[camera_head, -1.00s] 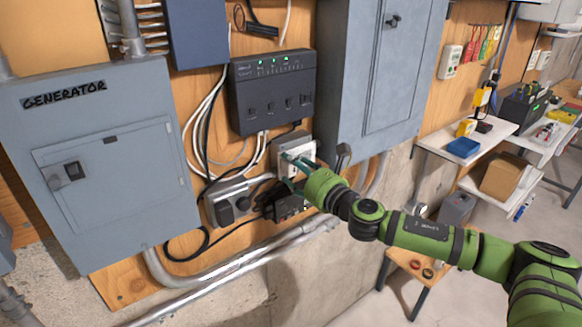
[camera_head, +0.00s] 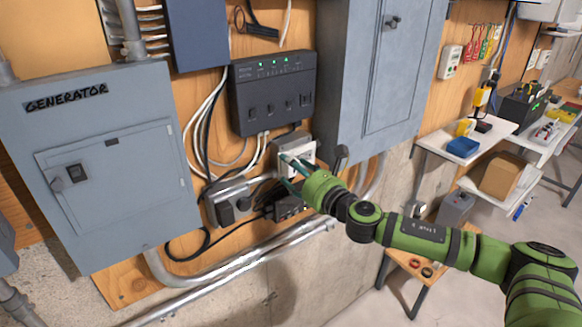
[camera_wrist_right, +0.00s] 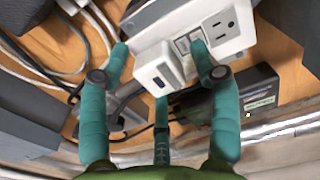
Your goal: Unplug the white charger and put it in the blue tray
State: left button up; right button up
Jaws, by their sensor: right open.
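The white charger (camera_wrist_right: 157,70), a small block with a blue port on its face, sits at the white wall outlet (camera_wrist_right: 222,28) in the right wrist view. My right gripper (camera_wrist_right: 160,52) is open, with one teal finger left of the charger, one right of it and one below. The fingers do not appear closed on it. In the head view my right gripper (camera_head: 287,169) is at the outlet (camera_head: 303,152), and I cannot make out the charger there. The blue tray (camera_head: 463,147) stands on a white shelf at the right. My left gripper is not in view.
A black unit with green lights (camera_head: 272,90) is above the outlet. A grey panel (camera_head: 368,75) is to its right. Cables and a black adapter (camera_wrist_right: 248,97) lie close below. A yellow object (camera_head: 464,128) is behind the tray.

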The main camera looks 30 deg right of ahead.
grip_shut()
jog(key=shift+o, duration=1.6)
grip_release()
jog(key=shift+s, duration=0.15)
jog(key=s, duration=1.1)
jog(key=shift+s+d, duration=0.35)
jog(key=shift+d, duration=0.1)
